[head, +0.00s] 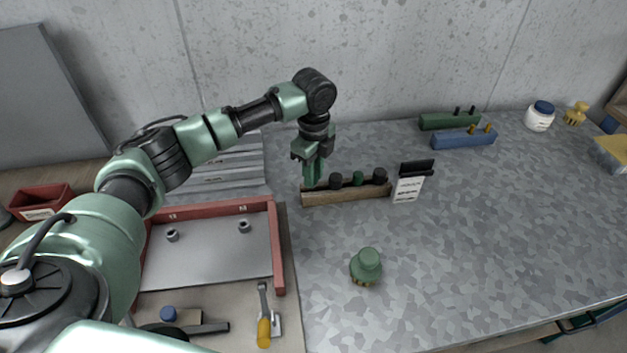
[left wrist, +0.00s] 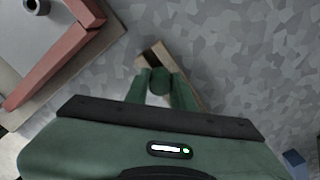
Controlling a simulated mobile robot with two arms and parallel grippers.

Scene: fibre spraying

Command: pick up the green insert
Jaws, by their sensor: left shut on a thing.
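My left gripper (head: 312,178) points down over the rack's left end. In the left wrist view my left gripper (left wrist: 160,88) is shut on another green insert (left wrist: 160,79), round-topped, between its two green fingers. The rack (left wrist: 153,53) shows just beneath and past the fingers. The fingers hide the held insert's lower part, so I cannot tell whether it still sits in the rack. My right gripper is not in view.
A white card holder (head: 408,187) stands right of the rack. A green knob-like piece with yellow prongs (head: 367,266) stands in front. A red-edged tray (head: 279,250) is at left. Green (head: 449,121) and blue (head: 463,139) blocks lie at the back. The table's right side is mostly clear.

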